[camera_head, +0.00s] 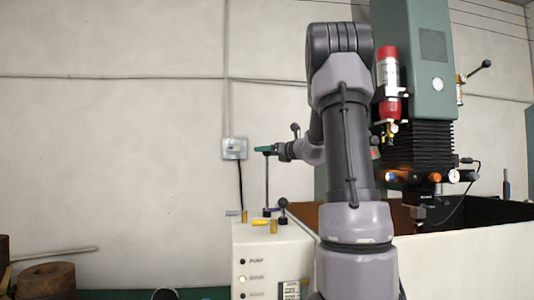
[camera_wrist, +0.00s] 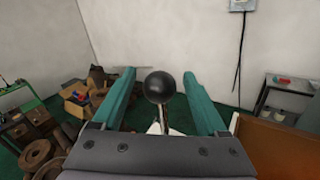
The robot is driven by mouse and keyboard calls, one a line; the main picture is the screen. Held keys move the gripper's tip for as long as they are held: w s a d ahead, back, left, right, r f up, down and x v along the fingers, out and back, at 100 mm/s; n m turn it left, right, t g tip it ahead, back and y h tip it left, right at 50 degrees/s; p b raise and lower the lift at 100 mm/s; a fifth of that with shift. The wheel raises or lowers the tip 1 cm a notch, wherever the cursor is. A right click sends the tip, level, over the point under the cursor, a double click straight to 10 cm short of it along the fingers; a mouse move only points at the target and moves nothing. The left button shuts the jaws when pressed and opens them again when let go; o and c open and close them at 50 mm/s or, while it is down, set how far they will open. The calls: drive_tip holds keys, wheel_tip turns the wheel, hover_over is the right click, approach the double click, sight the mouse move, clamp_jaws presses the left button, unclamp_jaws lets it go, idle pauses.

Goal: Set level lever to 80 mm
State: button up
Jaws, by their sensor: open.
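My gripper (camera_head: 263,149) has teal fingers and is above the white control cabinet (camera_head: 252,247). In the wrist view my gripper (camera_wrist: 159,74) is open, with a finger on each side of a lever's black ball knob (camera_wrist: 160,87). A gap shows on both sides of the knob. The lever's metal stem (camera_wrist: 165,118) runs down behind the gripper body. In the head view a thin upright rod (camera_head: 266,182) stands below the fingers; its top is hidden by them. A shorter lever with a black knob (camera_head: 283,203) stands beside it. No 80 mm scale mark is readable.
Small yellow and brass parts (camera_head: 262,222) sit on the cabinet top. The green machine column (camera_head: 418,55) and its tank (camera_head: 480,245) stand to the right. A wall box (camera_head: 234,148) is behind my gripper. Wooden blocks and rings (camera_wrist: 38,152) lie at lower left.

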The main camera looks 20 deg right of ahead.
clamp_jaws()
idle(1.3)
